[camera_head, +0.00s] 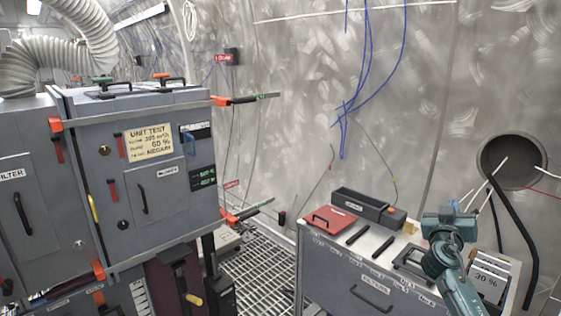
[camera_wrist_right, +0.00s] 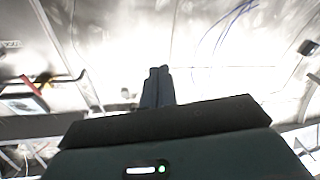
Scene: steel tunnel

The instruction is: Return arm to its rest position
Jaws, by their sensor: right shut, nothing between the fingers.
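My right arm (camera_head: 460,292) comes in from the lower right of the head view, teal and raised over the right part of the grey cabinet. Its right gripper (camera_head: 452,208) is at the arm's far end, small and partly hidden by the wrist. In the right wrist view the two dark fingers (camera_wrist_right: 158,72) stand together, shut, with nothing between them. My left arm and left gripper are not in view.
A grey cabinet (camera_head: 345,279) carries a red-lidded item (camera_head: 331,219), a dark open bin (camera_head: 360,207) and black bars. A tall grey unit (camera_head: 150,230) stands at left. Grating floor (camera_head: 262,268) lies between them. A round wall opening (camera_head: 511,160) with a black hose is at right.

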